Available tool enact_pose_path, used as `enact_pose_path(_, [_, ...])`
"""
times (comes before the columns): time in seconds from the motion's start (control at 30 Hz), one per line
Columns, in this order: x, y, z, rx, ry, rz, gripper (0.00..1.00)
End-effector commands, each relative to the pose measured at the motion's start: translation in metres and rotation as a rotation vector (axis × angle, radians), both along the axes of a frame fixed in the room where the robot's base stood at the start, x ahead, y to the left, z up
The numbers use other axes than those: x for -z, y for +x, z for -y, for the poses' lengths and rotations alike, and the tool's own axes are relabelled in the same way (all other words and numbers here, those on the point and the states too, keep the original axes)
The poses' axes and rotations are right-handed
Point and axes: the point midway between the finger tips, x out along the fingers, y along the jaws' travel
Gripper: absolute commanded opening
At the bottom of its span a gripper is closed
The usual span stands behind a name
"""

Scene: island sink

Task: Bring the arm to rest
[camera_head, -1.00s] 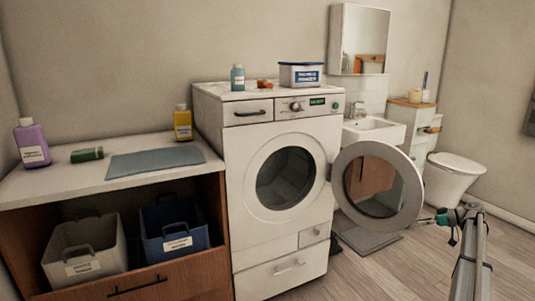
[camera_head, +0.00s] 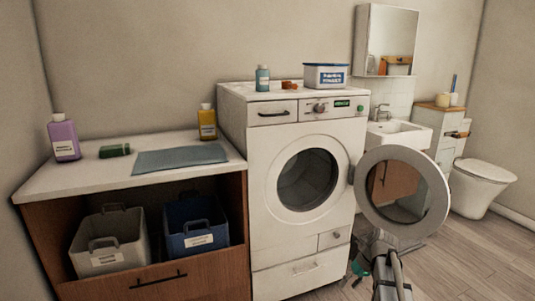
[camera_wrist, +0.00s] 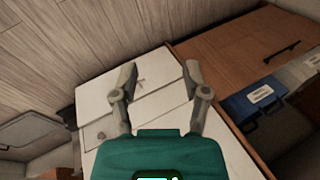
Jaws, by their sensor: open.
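My gripper (camera_wrist: 160,78) is open and empty in the wrist view, its two fingers apart above the white front of the washing machine. In the head view my gripper (camera_head: 354,272) is small and partly hidden, low at the right, below the open round door (camera_head: 403,195). My arm comes up from the bottom edge there. The washing machine (camera_head: 265,225) stands in the middle, its door swung out to the right. I cannot tell how far the fingers are from the machine.
Grey (camera_head: 108,262) and blue (camera_head: 197,243) bins sit below. A sink (camera_head: 400,133) and toilet (camera_head: 480,188) stand right. Floor at lower right is clear.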

Motion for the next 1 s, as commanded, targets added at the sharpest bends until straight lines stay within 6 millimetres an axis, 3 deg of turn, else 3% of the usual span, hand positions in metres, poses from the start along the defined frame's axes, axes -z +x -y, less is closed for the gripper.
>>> enact_pose_path(0.03, [0.002,-0.020,-0.017,0.012,-0.038,-0.017,0.59])
enact_pose_path(0.2, [0.009,-0.062,-0.053,0.071,-0.170,-0.058,0.59])
enact_pose_path(0.5, [0.014,-0.115,-0.085,0.160,-0.342,-0.066,0.59])
enact_pose_path(0.7, [0.014,-0.141,-0.100,0.196,-0.420,-0.053,0.59])
enact_pose_path(1.0, [-0.022,-0.137,-0.099,0.202,-0.422,-0.053,0.59])
